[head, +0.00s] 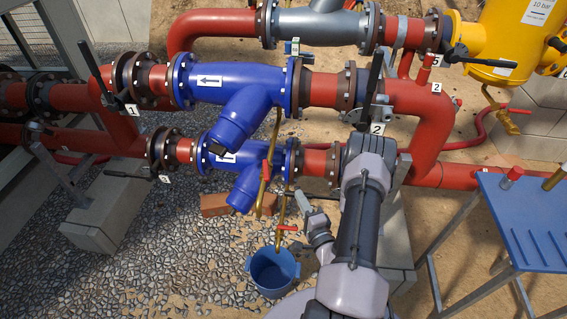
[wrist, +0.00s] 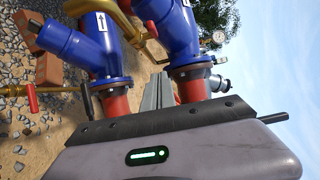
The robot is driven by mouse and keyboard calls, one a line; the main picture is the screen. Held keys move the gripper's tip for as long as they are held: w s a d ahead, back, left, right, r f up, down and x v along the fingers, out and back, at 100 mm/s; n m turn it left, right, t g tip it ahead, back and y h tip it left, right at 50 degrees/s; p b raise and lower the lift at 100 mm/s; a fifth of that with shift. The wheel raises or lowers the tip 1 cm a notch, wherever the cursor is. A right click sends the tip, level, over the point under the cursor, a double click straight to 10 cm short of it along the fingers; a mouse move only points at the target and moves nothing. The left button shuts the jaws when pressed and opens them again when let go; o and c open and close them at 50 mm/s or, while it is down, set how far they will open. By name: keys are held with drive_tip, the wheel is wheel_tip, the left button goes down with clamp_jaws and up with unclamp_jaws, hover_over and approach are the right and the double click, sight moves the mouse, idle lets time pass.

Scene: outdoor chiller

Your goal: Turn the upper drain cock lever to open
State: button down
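The upper drain cock has a red lever (head: 266,172) on a brass pipe (head: 262,195) below the upper blue strainer (head: 228,84) in the head view. This lever looks upright, roughly along its pipe. The lower cock's red lever (head: 287,228) lies across its brass pipe, above a blue bucket (head: 273,272). My gripper (head: 303,198) is right of both cocks, apart from the upper lever. In the wrist view the fingers (wrist: 158,92) look closed together with nothing between them. A red lever (wrist: 32,98) shows at the far left there; I cannot tell which cock it belongs to.
The lower blue strainer (head: 245,187) hangs beside the cocks. Red bricks (head: 215,203) lie on the gravel to the left. A blue table (head: 530,220) stands at the right. Black valve levers (head: 376,78) rise from the red pipes. The gravel left of the bucket is clear.

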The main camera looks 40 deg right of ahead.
sight(266, 172)
drive_tip(key=w+b, duration=0.2)
drive_tip(key=w, duration=0.9)
drive_tip(key=shift+w+a+b, duration=0.15)
drive_tip(key=shift+a+b, duration=0.05)
drive_tip(key=shift+b, duration=0.1)
drive_tip(key=shift+r, duration=0.1)
drive_tip(key=shift+w+a+b, duration=0.2)
drive_tip(key=shift+a+b, duration=0.1)
drive_tip(key=shift+a, duration=0.2)
drive_tip(key=shift+w+a+b, duration=0.15)
drive_tip(key=shift+a+b, duration=0.1)
drive_tip(key=shift+a, duration=0.25)
